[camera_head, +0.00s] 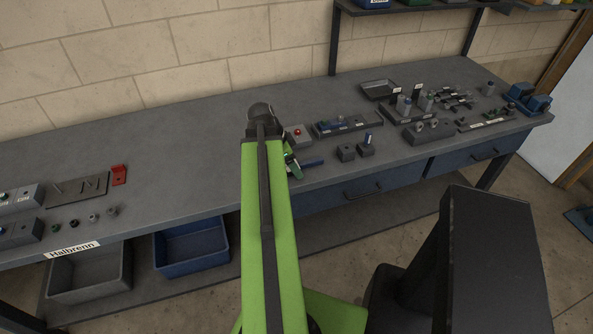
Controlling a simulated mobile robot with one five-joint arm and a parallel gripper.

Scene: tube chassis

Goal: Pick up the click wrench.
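I cannot tell for certain which thing is the click wrench. A short blue bar (312,163), perhaps a tool handle, lies on the bench near its front edge, just right of my green arm. Its left end meets a small green and dark part beside the arm, and what lies further left is hidden. A long dark holder (347,125) with blue pieces and labels stands behind it to the right. My arm rises through the middle of the picture to a dark joint above the bench. My gripper's fingers do not show; the arm covers that area.
A red button box (299,134) and small dark blocks (346,152) stand near the blue bar. A shallow tray (379,89) and several fixtures fill the right. Blue (192,247) and grey (90,273) bins sit below.

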